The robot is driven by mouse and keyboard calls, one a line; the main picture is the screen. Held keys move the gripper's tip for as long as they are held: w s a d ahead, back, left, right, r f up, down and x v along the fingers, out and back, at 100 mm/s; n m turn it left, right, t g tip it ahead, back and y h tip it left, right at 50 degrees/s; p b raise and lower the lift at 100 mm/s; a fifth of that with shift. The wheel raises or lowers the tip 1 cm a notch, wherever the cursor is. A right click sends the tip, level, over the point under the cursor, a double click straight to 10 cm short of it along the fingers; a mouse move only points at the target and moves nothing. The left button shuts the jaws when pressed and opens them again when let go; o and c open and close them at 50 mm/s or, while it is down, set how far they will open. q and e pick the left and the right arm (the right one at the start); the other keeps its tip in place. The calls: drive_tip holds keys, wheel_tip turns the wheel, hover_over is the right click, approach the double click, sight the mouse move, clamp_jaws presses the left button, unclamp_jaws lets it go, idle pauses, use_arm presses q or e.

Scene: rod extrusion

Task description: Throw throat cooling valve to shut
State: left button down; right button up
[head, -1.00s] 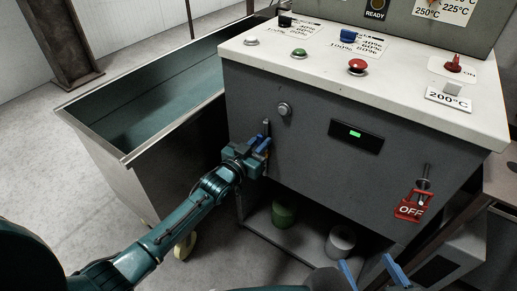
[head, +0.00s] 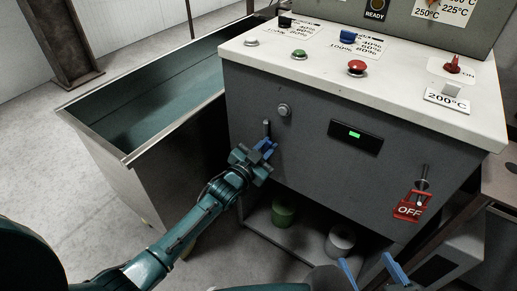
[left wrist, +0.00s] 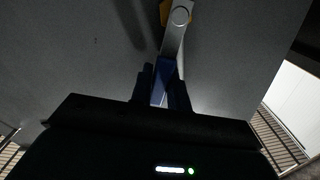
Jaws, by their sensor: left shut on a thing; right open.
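A slim metal lever, which looks like the valve handle (head: 266,127), is on the dark front panel below a round knob. In the left wrist view the lever (left wrist: 175,38) runs from a round pivot down to my fingers, with a yellow-orange patch behind the pivot. My left gripper (head: 264,149) is at the lower end of the lever and is shut on it. The fingers hide the lever's lower end. My right gripper (head: 369,275) is open and empty at the bottom edge of the head view, apart from the machine.
The machine's white top (head: 400,85) carries buttons and knobs. A red OFF tag (head: 408,206) hangs on the panel at right. A metal trough (head: 150,115) stands close on the left. Green (head: 284,214) and grey (head: 340,242) containers sit under the panel.

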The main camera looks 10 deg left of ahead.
sight(282, 149)
use_arm(q)
drive_tip(key=shift+s+d+f+m, duration=0.25)
drive_tip(key=shift+d+m, duration=0.25)
drive_tip(key=shift+m, duration=0.5)
drive_tip(key=shift+f, duration=0.15)
drive_tip(key=shift+s+d+f+m+b, duration=0.15)
drive_tip(key=shift+d+m+b, duration=0.1)
drive_tip(key=shift+m, duration=0.25)
drive_tip(key=shift+w+d+f+m+b, duration=0.1)
drive_tip(key=shift+d+m+b, duration=0.1)
drive_tip(key=shift+m, duration=0.3)
drive_tip(key=shift+s+d+f+m+b, duration=0.2)
drive_tip(key=shift+f+m+b, duration=0.15)
drive_tip(key=shift+m, duration=0.25)
drive_tip(key=shift+d+f+m, duration=0.1)
drive_tip(key=shift+d+m, duration=0.05)
drive_tip(key=shift+m, duration=0.25)
